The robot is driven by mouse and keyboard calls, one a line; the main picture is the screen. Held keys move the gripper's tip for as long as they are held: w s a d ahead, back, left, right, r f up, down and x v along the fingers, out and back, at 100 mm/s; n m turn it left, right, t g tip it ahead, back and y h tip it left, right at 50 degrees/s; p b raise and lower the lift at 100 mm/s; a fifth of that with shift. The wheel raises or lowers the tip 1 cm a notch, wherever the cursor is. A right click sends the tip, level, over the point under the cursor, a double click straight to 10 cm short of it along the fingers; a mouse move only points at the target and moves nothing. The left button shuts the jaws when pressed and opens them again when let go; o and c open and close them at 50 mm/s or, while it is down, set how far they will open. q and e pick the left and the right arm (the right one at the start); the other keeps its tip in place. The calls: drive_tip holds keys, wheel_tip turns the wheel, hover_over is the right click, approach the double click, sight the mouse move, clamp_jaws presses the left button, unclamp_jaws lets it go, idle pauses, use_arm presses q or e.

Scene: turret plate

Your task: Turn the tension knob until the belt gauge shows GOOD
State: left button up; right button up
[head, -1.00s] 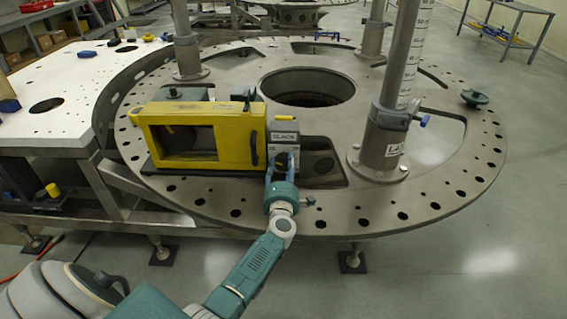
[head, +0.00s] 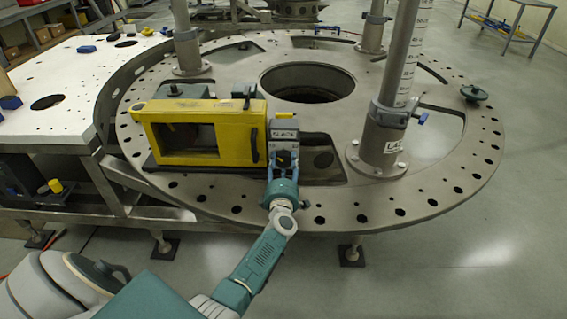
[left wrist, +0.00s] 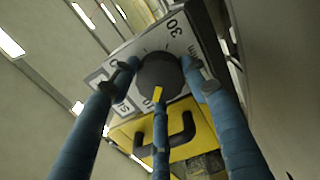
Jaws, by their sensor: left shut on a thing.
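The belt gauge (head: 284,135) is a grey box at the right end of the yellow belt guard (head: 200,107), and its display reads SLACK in the head view. The tension knob (left wrist: 158,72) is round and dark grey with a yellow pointer mark facing the bottom of the left wrist view. The dial plate (left wrist: 175,38) behind it shows a 30. My left gripper (head: 282,165) is shut on the knob, its blue fingers around the rim. In the head view the gripper hides most of the knob. My right gripper is not in view.
The guard and gauge sit on a round steel turret plate (head: 340,218) with holes along its rim. A post with a clamp (head: 388,115) stands to the right of the gauge. A white perforated table (head: 75,105) adjoins at left.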

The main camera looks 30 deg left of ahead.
use_arm(q)
drive_tip(key=shift+f, duration=0.1)
drive_tip(key=o, duration=1.1)
drive_tip(key=shift+o, duration=0.2)
drive_tip(key=shift+s+d, duration=0.15)
drive_tip(key=v, duration=1.1)
drive_tip(key=shift+s+d, duration=0.1)
drive_tip(key=shift+s, duration=0.25)
